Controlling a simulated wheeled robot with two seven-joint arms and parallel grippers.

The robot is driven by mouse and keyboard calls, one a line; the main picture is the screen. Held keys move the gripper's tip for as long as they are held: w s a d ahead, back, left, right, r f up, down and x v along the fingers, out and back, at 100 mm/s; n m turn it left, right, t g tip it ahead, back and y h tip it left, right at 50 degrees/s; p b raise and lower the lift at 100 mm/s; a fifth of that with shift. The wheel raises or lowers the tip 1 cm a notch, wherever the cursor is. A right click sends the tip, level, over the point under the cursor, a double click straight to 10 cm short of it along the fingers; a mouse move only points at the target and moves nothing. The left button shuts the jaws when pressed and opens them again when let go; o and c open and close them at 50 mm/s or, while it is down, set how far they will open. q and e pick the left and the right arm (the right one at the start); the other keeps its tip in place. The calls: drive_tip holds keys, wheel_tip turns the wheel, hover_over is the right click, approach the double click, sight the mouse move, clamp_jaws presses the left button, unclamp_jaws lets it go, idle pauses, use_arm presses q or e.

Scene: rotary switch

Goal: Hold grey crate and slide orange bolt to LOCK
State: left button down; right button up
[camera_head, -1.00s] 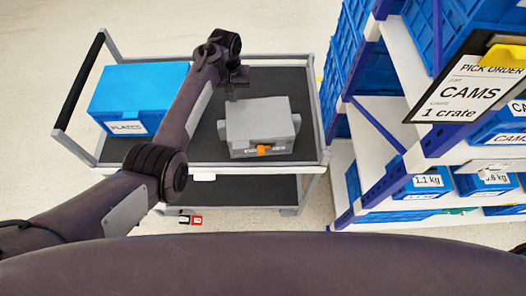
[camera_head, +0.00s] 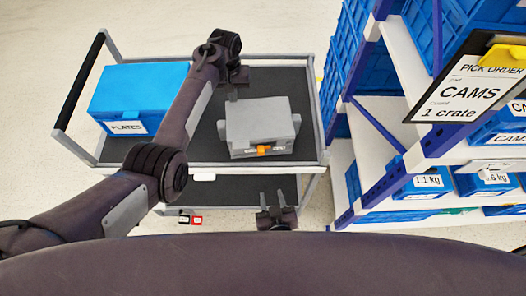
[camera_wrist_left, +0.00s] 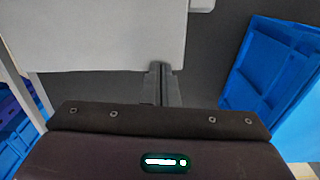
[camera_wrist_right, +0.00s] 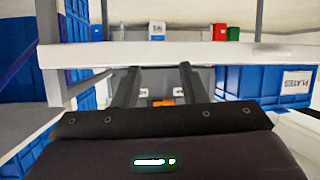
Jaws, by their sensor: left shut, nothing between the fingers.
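The grey crate (camera_head: 258,117) sits on the cart's dark mat, and its pale lid also fills the upper left of the left wrist view (camera_wrist_left: 105,38). The orange bolt (camera_head: 264,150) is on its front face, between white labels too small to read; it shows between the fingers in the right wrist view (camera_wrist_right: 163,102). My left gripper (camera_head: 232,96) is shut and empty at the crate's back left corner, fingers by its edge (camera_wrist_left: 160,70); I cannot tell whether they touch. My right gripper (camera_head: 274,194) is open and empty, in front of the cart, short of the bolt.
A blue PLATES crate (camera_head: 142,95) stands left on the cart. The cart's front rail (camera_head: 230,171) lies between my right gripper and the crate. Shelving with blue bins (camera_head: 345,70) and a CAMS order sign (camera_head: 470,92) is on the right. Small boxes (camera_head: 190,219) show below the cart.

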sight(261, 154)
wheel_tip(261, 154, up, 9)
drive_tip(key=w+a+m+t, duration=0.1)
drive_tip(key=w+a+t, duration=0.1)
drive_tip(key=t, duration=0.1)
drive_tip(key=shift+w+a+f, duration=0.15)
drive_tip(key=shift+w+f, duration=0.15)
drive_tip(key=shift+w, duration=0.95)
drive_tip(key=shift+w+a+f, duration=0.15)
drive_tip(key=shift+w+f, duration=0.1)
drive_tip(key=shift+w, duration=1)
drive_tip(key=shift+w+a+f, duration=0.15)
drive_tip(key=shift+w+f, duration=0.15)
drive_tip(key=shift+w, duration=0.95)
drive_tip(key=shift+c, duration=0.2)
clamp_jaws()
